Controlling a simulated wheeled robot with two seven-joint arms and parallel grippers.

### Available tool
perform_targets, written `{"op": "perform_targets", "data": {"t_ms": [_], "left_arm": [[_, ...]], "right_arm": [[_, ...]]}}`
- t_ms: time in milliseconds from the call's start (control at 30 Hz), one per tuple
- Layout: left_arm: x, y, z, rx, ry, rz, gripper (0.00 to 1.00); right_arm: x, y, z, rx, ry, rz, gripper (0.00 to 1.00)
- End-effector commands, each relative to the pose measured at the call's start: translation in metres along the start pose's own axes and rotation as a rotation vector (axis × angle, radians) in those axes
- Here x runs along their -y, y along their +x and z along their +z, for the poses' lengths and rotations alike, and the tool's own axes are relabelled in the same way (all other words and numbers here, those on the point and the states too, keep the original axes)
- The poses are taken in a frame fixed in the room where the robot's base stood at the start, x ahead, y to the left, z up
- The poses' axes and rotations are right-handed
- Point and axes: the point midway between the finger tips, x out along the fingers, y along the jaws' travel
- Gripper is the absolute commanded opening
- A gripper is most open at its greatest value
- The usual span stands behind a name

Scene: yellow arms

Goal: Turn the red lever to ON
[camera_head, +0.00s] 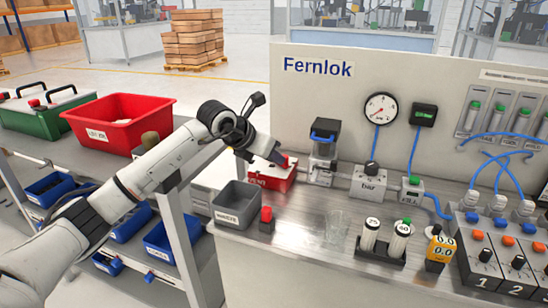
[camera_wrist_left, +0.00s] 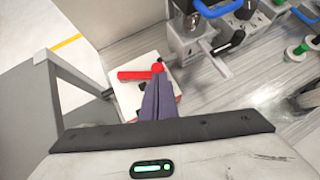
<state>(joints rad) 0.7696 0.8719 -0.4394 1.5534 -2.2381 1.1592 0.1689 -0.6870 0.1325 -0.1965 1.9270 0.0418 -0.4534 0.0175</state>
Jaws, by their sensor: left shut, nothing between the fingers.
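The red lever (camera_wrist_left: 138,74) shows in the left wrist view as a red bar with a round end, on the pale top of a small box. In the head view that red box (camera_head: 268,184) stands at the back left of the bench, and my gripper partly covers its top. My left gripper (camera_head: 278,160) is shut and empty, with its fingertips right at the lever. In the left wrist view the dark fingers (camera_wrist_left: 157,92) point at the lever's round end; I cannot tell if they touch. No ON marking is readable. My right gripper is not in view.
A grey bin (camera_head: 237,204) and a small red-topped object (camera_head: 266,218) stand in front of the red box. A blue-handled device (camera_head: 324,138) stands close to its right. A gauge (camera_head: 381,109) hangs on the back panel. Clear bench lies at front centre.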

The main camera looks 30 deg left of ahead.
Motion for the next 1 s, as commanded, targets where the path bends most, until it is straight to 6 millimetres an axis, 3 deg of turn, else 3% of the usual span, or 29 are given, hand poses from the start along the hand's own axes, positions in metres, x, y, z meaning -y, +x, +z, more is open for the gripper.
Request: {"op": "perform_targets", "data": {"t_ms": [533,1000], "left_arm": [[0.006,0.006,0.006,0.001,0.001,-0.001,0.0],[0.015,0.023,0.021,-0.001,0.0,-0.001,0.0]], "right_arm": [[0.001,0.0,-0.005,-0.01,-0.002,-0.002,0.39],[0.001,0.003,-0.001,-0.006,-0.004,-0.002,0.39]]}}
